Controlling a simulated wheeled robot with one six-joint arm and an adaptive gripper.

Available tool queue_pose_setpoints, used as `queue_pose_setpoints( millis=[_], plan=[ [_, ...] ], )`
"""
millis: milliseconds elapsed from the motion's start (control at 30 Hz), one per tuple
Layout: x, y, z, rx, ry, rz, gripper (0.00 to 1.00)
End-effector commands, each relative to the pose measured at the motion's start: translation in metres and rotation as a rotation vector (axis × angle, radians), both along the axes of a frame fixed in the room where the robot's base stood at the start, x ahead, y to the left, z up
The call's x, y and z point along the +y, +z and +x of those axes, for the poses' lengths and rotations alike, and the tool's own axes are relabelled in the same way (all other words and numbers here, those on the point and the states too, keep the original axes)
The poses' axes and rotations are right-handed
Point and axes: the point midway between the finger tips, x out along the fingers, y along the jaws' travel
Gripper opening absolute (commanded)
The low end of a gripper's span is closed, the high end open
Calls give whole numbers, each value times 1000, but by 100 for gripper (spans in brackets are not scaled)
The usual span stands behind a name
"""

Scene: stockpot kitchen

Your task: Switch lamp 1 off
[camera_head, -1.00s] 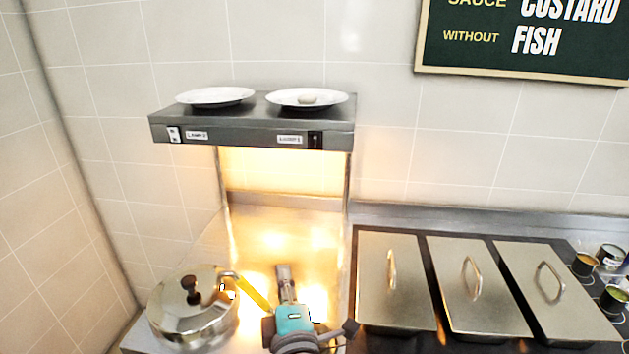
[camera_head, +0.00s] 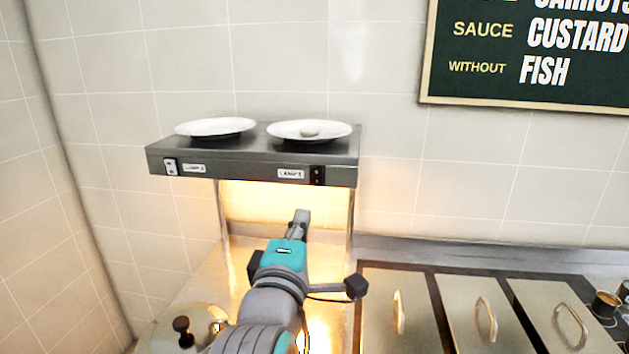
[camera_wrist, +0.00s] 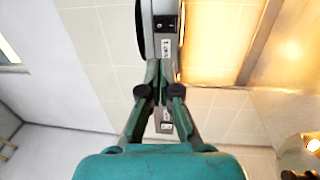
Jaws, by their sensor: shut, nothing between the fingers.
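A grey lamp hood (camera_head: 235,170) carries two rocker switches on its front edge. The black switch (camera_head: 317,175) is at the right, beside a label (camera_head: 290,174) that seems to read lamp 1. The white switch (camera_head: 170,167) is at the left, beside a label (camera_head: 194,168) that seems to read lamp 2. My gripper (camera_head: 302,216) is shut and empty, below and slightly left of the black switch in the head view. In the wrist view my gripper (camera_wrist: 158,68) points at the hood's front, with the black switch (camera_wrist: 165,22) beyond its tips; no contact is clear.
Warm light glows beneath the hood. Lidded pans (camera_head: 398,315) fill the lower right. A menu board (camera_head: 530,55) hangs on the tiled wall.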

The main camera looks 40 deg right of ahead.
Motion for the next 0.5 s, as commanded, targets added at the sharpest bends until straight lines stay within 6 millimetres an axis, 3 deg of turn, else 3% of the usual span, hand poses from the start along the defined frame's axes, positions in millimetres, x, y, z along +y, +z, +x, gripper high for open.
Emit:
queue_pose_setpoints(
  millis=[267, 500],
  plan=[
    [-15, 2, 14, 0, -3, 0, 0],
    [-47, 8, 45, 0, -4, 0, 0]
  ],
)
